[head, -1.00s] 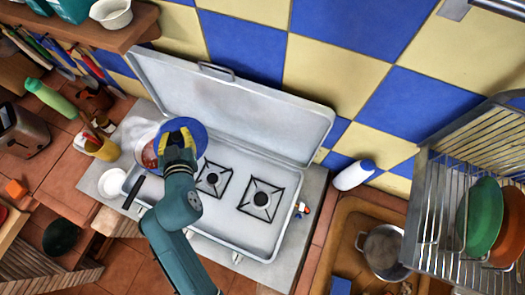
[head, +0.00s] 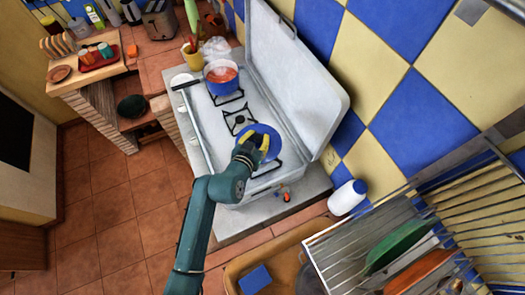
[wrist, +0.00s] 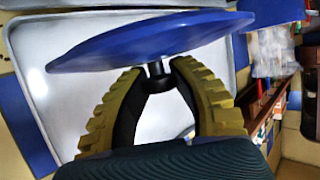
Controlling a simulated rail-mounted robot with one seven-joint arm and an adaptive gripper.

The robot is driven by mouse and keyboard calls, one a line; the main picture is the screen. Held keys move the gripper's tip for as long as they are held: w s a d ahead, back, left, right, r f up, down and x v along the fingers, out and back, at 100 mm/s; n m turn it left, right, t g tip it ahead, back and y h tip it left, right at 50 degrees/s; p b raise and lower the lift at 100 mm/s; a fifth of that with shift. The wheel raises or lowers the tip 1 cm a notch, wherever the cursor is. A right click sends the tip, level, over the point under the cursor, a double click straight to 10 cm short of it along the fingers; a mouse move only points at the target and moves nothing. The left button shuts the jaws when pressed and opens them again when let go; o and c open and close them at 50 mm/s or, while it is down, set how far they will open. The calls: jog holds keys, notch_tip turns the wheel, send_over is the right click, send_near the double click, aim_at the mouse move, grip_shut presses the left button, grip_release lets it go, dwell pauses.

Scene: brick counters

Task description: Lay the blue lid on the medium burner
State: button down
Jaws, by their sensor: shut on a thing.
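The blue lid (head: 265,133) is a round disc held over the near end of the white gas stove (head: 212,148). My gripper (head: 257,140) is shut on its knob. In the wrist view the lid (wrist: 150,42) appears nearly edge-on, and the yellow-padded fingers (wrist: 158,82) close around the short black knob (wrist: 156,70). The middle burner (head: 238,122) is bare. The burner at the near end is mostly hidden by the lid and my gripper; one black grate bar shows beside them. I cannot tell how high the lid is above it.
A blue pot (head: 222,88) with red contents stands at the stove's far end. The stove's raised white cover (head: 290,75) walls off the right side. A white bottle (head: 346,198) stands past the near end. A dish rack (head: 330,240) with plates is at the lower right.

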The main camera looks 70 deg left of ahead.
notch_tip(320, 180, down, 6)
jog(key=shift+w+f+b, duration=0.1)
jog(key=shift+f+b, duration=0.15)
jog(key=shift+b, duration=0.35)
jog(key=shift+f+b, duration=0.5)
jog(key=c, duration=0.9)
grip_release()
jog(key=shift+r, duration=0.1)
jog(key=shift+r+p, duration=0.35)
jog(key=shift+p, duration=0.15)
jog(key=v, duration=1.2)
jog(key=shift+d, duration=0.1)
